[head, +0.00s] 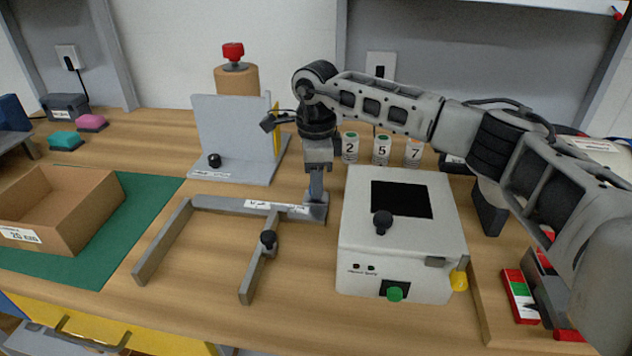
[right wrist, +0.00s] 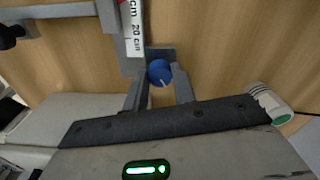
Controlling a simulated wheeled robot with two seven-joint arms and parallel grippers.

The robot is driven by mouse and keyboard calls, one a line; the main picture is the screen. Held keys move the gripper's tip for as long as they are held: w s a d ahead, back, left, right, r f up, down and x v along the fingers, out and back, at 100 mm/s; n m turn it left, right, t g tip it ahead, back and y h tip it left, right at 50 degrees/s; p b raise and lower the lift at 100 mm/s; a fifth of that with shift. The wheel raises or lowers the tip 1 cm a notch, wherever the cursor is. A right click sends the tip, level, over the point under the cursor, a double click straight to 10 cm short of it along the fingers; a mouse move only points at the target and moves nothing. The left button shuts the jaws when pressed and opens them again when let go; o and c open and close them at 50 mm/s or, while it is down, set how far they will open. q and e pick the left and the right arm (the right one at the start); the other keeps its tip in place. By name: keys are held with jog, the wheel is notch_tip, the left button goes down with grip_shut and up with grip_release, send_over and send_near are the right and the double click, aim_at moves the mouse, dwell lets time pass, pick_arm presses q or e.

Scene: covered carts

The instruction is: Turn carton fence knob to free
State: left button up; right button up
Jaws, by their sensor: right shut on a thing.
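The grey carton fence (head: 190,208) lies on the table, a frame with arms towards me and a label strip along its back bar. A black knob (head: 268,239) stands on its middle arm. At its right back corner a round blue knob with a white mark (right wrist: 160,72) shows in the right wrist view, beside the "20 cm" label (right wrist: 133,30). My right gripper (head: 317,205) points down at that corner, its fingers (right wrist: 160,88) shut on the blue knob. In the head view the gripper hides this knob. My left gripper is not in view.
A white box (head: 400,262) with a black knob and green button stands close right of the fence. An upright grey plate (head: 232,135) stands behind it. Numbered cans (head: 382,150) stand at the back. A cardboard carton (head: 95,205) sits on a green mat (head: 150,190) at left.

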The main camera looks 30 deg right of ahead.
jog(key=n+b, duration=0.1)
jog(key=n, duration=0.4)
jog(key=shift+n, duration=0.3)
jog(key=shift+r+n, duration=0.1)
jog(key=shift+n, duration=2)
jog(key=o, duration=1)
notch_tip(320, 180, up, 16)
jog(key=shift+f+b, duration=0.1)
jog(key=shift+b, duration=0.35)
jog(key=shift+s, duration=0.1)
